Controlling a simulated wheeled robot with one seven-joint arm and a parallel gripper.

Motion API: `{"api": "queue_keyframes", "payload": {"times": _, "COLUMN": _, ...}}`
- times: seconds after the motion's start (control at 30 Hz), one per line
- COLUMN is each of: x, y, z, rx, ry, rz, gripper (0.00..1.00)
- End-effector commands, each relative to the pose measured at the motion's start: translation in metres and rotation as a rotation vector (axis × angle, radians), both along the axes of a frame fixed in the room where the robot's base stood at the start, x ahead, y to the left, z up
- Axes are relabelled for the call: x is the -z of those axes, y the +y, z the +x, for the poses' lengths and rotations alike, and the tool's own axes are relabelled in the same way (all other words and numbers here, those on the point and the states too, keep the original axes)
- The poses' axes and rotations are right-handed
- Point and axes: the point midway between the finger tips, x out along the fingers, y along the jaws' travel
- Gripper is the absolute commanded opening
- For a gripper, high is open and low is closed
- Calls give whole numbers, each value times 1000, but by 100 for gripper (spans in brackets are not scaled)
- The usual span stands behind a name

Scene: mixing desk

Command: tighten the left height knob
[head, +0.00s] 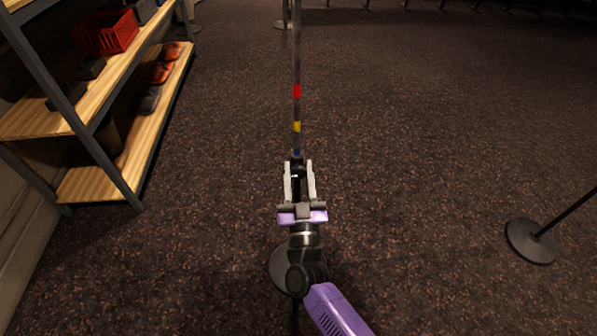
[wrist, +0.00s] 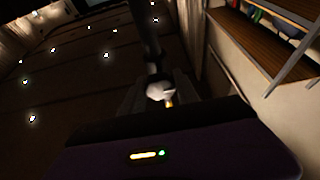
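A thin upright pole (head: 297,60) with red, yellow and blue bands stands ahead of me. It rises dark through the wrist view (wrist: 147,40). My gripper (head: 298,166) is at the pole, just below the blue band, its two pale fingers spread on either side. It is open. A small pale knob-like part (wrist: 159,90) with a yellowish mark shows between the dim fingers in the wrist view. A dark fitting on the pole (head: 297,158) is at the fingertips in the head view. Whether the fingers touch the knob cannot be told. The round base (head: 280,268) is partly hidden under my arm.
A shelf unit (head: 95,185) with wooden boards stands at the left, holding a red basket (head: 108,32) and several small items. Another stand's round base (head: 531,241) is at the right. The carpet between is clear.

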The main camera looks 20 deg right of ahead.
Motion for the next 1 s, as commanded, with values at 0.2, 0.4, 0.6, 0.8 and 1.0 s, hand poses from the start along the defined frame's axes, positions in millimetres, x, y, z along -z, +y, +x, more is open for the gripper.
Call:
{"api": "queue_keyframes", "payload": {"times": 0.2, "x": 0, "y": 0, "z": 0, "rx": 0, "ry": -7, "rz": 25, "gripper": 0}}
{"api": "queue_keyframes", "payload": {"times": 0.4, "x": -1, "y": 0, "z": 0, "rx": 1, "ry": -65, "rz": 200, "gripper": 0}}
{"api": "queue_keyframes", "payload": {"times": 0.6, "x": 1, "y": 0, "z": 0, "rx": 1, "ry": -81, "rz": 254, "gripper": 0}}
{"api": "queue_keyframes", "payload": {"times": 0.8, "x": 1, "y": 0, "z": -1, "rx": 1, "ry": -81, "rz": 252, "gripper": 45}}
{"api": "queue_keyframes", "payload": {"times": 1.0, "x": 1, "y": 0, "z": 0, "rx": 0, "ry": -81, "rz": 251, "gripper": 59}}
